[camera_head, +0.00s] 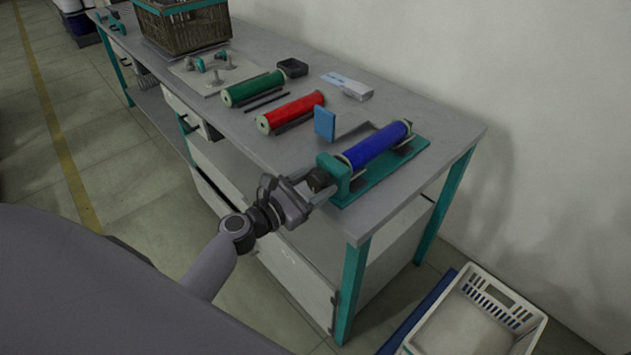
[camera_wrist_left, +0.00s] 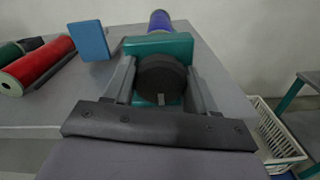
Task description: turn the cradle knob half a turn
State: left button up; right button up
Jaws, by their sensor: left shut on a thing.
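The teal cradle (camera_head: 385,178) stands at the front right end of the grey workbench and holds a blue bobbin (camera_head: 376,146). The dark round cradle knob (camera_head: 319,180) sits on the cradle's near end. It also shows in the left wrist view (camera_wrist_left: 161,78), with a small light mark low on its face. My left gripper (camera_head: 312,190) is shut on the knob, one finger on each side of it. In the left wrist view the teal end block (camera_wrist_left: 158,45) and the blue bobbin (camera_wrist_left: 160,20) lie behind the knob. My right gripper is in neither view.
A blue block (camera_head: 325,123) stands upright left of the cradle. A red bobbin (camera_head: 291,112), a green bobbin (camera_head: 253,89), a small black tray (camera_head: 292,67) and a wicker basket (camera_head: 187,32) are farther along the bench. A white crate (camera_head: 527,318) is low at right.

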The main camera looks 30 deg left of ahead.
pick_arm(q)
jog(key=o, duration=1)
jog(key=shift+o, duration=0.2)
jog(key=v, duration=0.6)
jog(key=shift+w+f+b, duration=0.1)
jog(key=shift+f+b, duration=0.05)
jog(key=shift+b, duration=0.2)
jog(key=shift+s+a, duration=0.25)
jog(key=shift+s, duration=0.4)
